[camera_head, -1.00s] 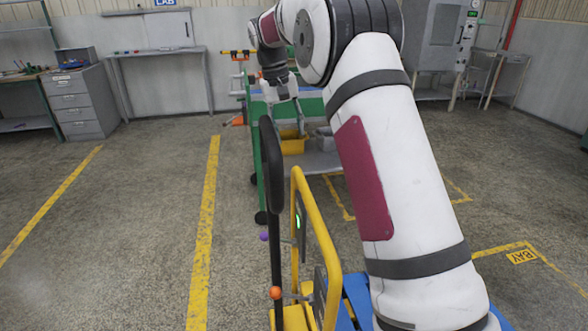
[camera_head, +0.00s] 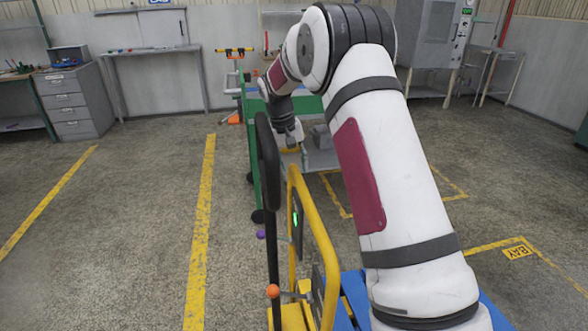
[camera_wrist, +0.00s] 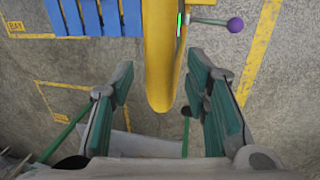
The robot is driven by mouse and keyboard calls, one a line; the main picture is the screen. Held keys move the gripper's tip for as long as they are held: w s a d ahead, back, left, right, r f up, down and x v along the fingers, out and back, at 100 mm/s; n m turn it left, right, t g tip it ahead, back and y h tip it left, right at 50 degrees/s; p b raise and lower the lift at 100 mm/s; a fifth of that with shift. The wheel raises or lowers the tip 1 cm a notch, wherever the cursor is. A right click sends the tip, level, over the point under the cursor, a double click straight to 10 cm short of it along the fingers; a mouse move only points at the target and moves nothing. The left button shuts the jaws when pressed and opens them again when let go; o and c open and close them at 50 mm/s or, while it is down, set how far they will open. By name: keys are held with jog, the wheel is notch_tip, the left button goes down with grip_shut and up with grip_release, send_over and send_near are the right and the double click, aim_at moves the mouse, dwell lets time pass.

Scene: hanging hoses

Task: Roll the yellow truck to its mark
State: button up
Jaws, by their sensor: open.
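The yellow truck (camera_head: 323,255) stands low in the head view, with a yellow hoop frame, a black upright bar and blue slats (camera_head: 355,292) beside it. In the wrist view its yellow rail (camera_wrist: 160,75) reaches between the jaws. My gripper (camera_wrist: 158,72) is open, with a teal-padded finger on each side of the rail; I cannot tell whether they touch it. In the head view my gripper (camera_head: 293,138) hangs beyond the hoop, partly hidden by the arm. A yellow floor outline labelled BAY (camera_head: 517,252) lies at right; another outline (camera_head: 345,212) lies beyond the truck, partly hidden.
A green-framed cart (camera_head: 270,175) stands just beyond the truck. A purple knob (camera_head: 261,235) on a lever and an orange knob (camera_head: 273,291) stick out from the truck. Grey drawers (camera_head: 75,105) stand at far left. The floor left of the truck is clear.

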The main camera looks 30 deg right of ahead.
jog(key=shift+f, duration=0.25)
grip_shut()
jog(key=shift+s+d, duration=0.1)
jog(key=shift+d, duration=0.1)
